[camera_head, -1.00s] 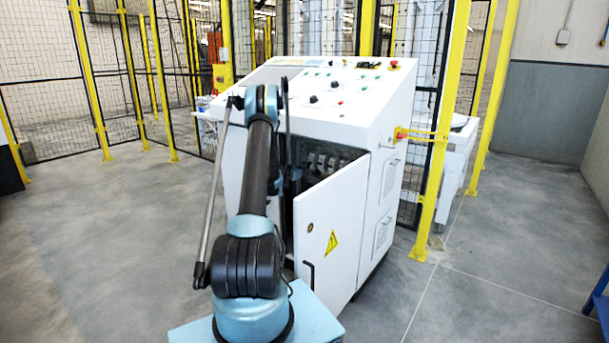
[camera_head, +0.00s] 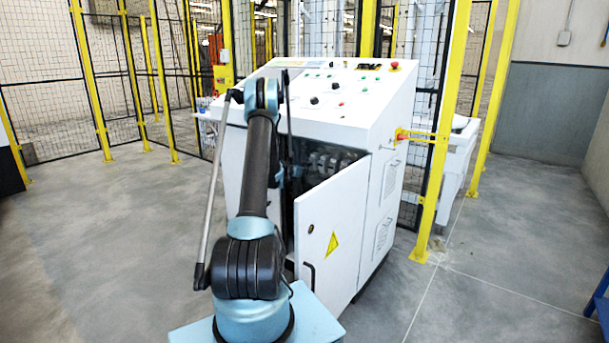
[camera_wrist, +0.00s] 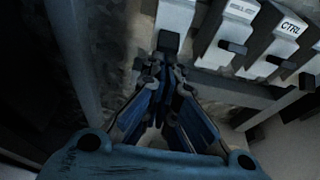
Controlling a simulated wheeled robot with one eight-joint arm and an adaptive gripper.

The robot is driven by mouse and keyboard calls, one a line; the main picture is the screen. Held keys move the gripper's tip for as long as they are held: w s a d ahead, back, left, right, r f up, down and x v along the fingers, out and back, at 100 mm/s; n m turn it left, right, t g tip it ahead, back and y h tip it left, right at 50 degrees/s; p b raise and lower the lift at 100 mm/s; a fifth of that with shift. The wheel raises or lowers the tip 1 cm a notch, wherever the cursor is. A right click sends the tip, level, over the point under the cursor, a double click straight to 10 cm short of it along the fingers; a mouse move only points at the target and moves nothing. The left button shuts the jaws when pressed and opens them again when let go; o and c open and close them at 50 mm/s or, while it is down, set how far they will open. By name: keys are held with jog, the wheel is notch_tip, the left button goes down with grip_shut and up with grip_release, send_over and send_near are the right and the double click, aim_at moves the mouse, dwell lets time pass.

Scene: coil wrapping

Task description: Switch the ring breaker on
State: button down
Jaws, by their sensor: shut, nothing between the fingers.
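The wrist view shows a row of white breakers with dark levers. One breaker (camera_wrist: 176,14) is straight ahead at the top, its label out of view, with a dark lever (camera_wrist: 168,42). To its right are a breaker with a small unreadable label (camera_wrist: 240,10) and one marked CTRL (camera_wrist: 290,27). I cannot tell which is the ring breaker. My gripper (camera_wrist: 163,72) is shut and empty, its tips just below the first lever; whether they touch it is unclear. In the head view the breakers (camera_head: 330,160) show inside the cabinet, and my arm hides the gripper.
The white control cabinet (camera_head: 345,105) has its door (camera_head: 330,235) swung open, to the right of my arm. A dark rail runs below the breakers in the wrist view. Yellow-posted mesh fencing (camera_head: 105,75) stands behind. The floor at left is clear.

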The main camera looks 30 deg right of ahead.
jog(key=shift+s+a+r+g+y, duration=0.1)
jog(key=shift+r+g+y, duration=0.15)
jog(key=shift+r+y, duration=0.25)
jog(key=shift+a+r+g+y, duration=0.1)
jog(key=shift+r+g+y, duration=0.15)
jog(key=shift+y, duration=0.45)
dwell(0.5)
jog(key=shift+r+g+y, duration=0.4)
jog(key=shift+r+y, duration=0.2)
jog(key=shift+y, duration=0.3)
jog(key=shift+r, duration=0.4)
